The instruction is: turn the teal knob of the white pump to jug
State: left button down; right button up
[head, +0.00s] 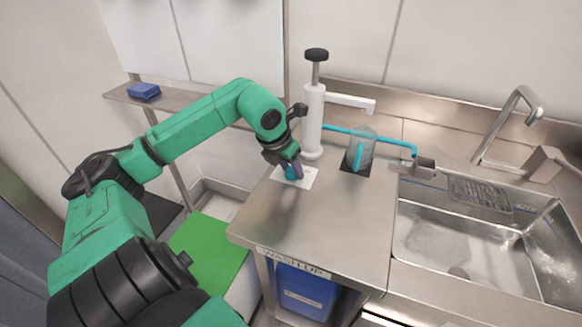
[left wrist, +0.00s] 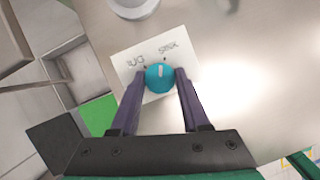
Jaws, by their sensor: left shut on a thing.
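The white pump (head: 313,118) stands upright at the back of the steel counter, with a black top handle and a side spout. Its teal knob (left wrist: 159,77) sits on a white card (left wrist: 128,68) lettered JUG on the left and SINK on the right in the left wrist view. The knob's white mark points up in that view, nearer SINK than JUG. My left gripper (left wrist: 158,84) is shut on the knob, one purple finger on each side. In the head view the gripper (head: 292,170) partly hides the knob. My right gripper is not in view.
A clear jug (head: 361,150) stands on a black mat (head: 352,168) right of the pump. A teal tube (head: 392,144) runs past it to the sink (head: 450,240) at right. A blue bin (head: 305,290) is under the counter. The counter front is clear.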

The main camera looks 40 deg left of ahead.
pick_arm(q)
jog(key=shift+d+r+n+y+p, duration=0.15)
jog(key=shift+n+y+p, duration=0.3)
jog(key=shift+n, duration=0.75)
jog(key=n+y, duration=0.1)
jog(key=n, duration=0.1)
jog(key=shift+w+n+p, duration=0.1)
jog(key=shift+n+p, duration=0.3)
jog(key=n+g+y, duration=0.1)
jog(key=n, duration=0.2)
jog(key=shift+n, duration=0.3)
jog(key=shift+w+d+n+g+y+p, duration=0.1)
jog(key=shift+n+g+y+p, duration=0.4)
jog(key=shift+n, duration=1.3)
jog(key=shift+c, duration=1.9)
grip_release()
